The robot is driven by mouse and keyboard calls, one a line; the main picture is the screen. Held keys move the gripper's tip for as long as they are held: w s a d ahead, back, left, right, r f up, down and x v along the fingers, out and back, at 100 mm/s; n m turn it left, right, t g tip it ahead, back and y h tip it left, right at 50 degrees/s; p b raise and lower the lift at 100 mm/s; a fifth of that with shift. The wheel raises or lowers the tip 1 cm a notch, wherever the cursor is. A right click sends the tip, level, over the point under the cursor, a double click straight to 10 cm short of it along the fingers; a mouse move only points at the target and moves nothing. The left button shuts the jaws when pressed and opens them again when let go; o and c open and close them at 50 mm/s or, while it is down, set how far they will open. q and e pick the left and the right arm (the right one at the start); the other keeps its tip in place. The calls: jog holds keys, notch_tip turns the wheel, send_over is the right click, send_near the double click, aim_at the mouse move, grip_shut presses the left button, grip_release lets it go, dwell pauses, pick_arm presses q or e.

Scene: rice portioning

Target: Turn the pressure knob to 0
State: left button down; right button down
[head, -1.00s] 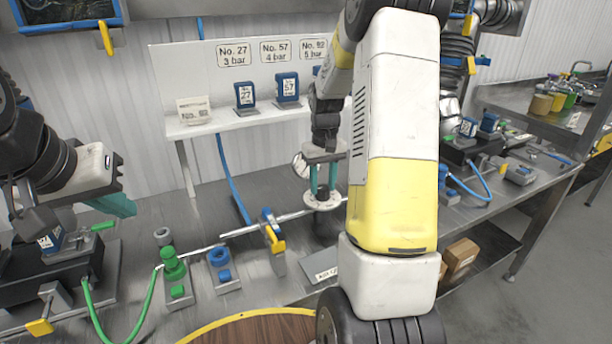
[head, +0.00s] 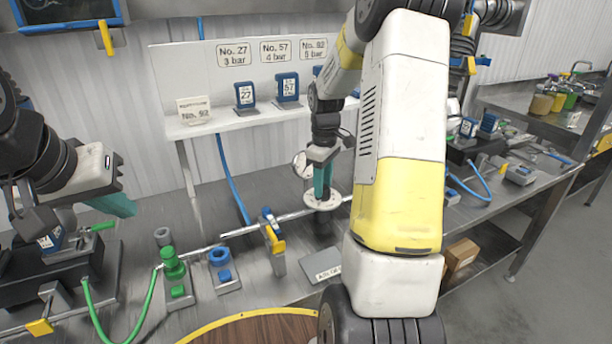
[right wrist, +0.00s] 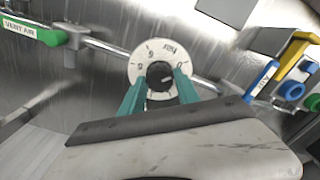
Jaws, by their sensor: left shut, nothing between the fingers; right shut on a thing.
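The pressure knob (right wrist: 157,72) is a small black knob in the middle of a round white dial (right wrist: 150,51) with numbers around it. In the head view the white dial (head: 312,203) lies along the metal pipe. My right gripper (head: 322,190) points down at it from above. In the right wrist view the teal fingers of the right gripper (right wrist: 160,82) are shut on the knob from both sides. I cannot clearly read which number the knob points to. My left gripper (head: 126,206) is shut and empty at the far left, away from the dial.
A yellow-and-blue valve (head: 273,237) and a blue ring fitting (head: 221,257) sit left of the dial. A green fitting (head: 174,268) stands further left. A round gauge (head: 302,163) stands just behind the dial. A green vent-air lever (right wrist: 33,32) shows in the right wrist view.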

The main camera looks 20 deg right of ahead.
jog(key=shift+r, duration=0.1)
dwell(0.4)
jog(key=c, duration=0.9)
grip_release()
notch_tip(320, 180, up, 7)
jog(key=shift+r, duration=0.35)
